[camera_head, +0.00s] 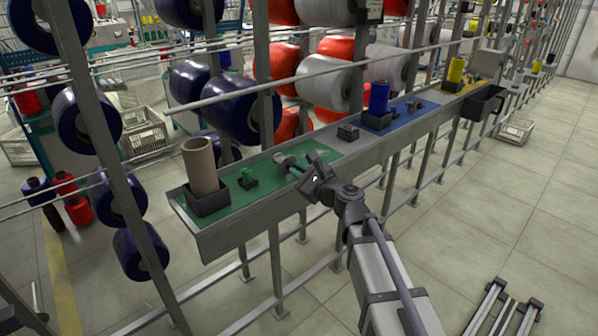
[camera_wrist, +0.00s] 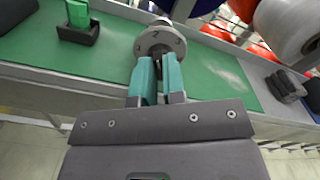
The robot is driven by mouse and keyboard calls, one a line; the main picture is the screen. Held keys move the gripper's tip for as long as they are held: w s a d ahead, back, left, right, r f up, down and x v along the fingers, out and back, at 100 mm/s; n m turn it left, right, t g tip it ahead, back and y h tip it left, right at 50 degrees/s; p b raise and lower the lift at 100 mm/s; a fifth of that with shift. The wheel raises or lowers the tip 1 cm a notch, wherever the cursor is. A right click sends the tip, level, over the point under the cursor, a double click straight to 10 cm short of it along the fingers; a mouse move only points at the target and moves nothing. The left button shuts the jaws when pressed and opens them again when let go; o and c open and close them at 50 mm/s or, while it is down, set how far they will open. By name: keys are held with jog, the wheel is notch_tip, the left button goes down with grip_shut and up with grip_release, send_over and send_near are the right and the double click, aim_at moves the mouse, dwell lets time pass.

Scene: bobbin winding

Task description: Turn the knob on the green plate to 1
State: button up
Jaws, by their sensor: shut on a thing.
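The green plate (camera_head: 232,207) lies at the near left end of the long grey shelf. The knob (camera_head: 285,161) with its pale round dial stands on it. In the wrist view the dial (camera_wrist: 153,43) shows small dark digits on its face, too small to read surely. My gripper (camera_head: 297,170) reaches the knob from the front right. In the wrist view its two teal fingers (camera_wrist: 158,62) are shut on the middle of the knob, and they hide part of it. I cannot tell which number the knob points to.
A brown tube (camera_head: 201,165) stands in a dark holder at the plate's left end. A small green part in a black holder (camera_head: 247,179) sits between it and the knob. A grey block (camera_head: 348,132) and a blue plate (camera_head: 405,115) lie to the right. Large spools hang behind.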

grip_shut()
jog(key=shift+n, duration=0.3)
jog(key=n, duration=1.1)
jog(key=shift+f, duration=0.1)
jog(key=shift+n, duration=0.3)
jog(key=o, duration=0.6)
grip_release()
jog(key=v, duration=1)
jog(key=shift+s+d, duration=0.2)
jog(key=shift+s, duration=0.15)
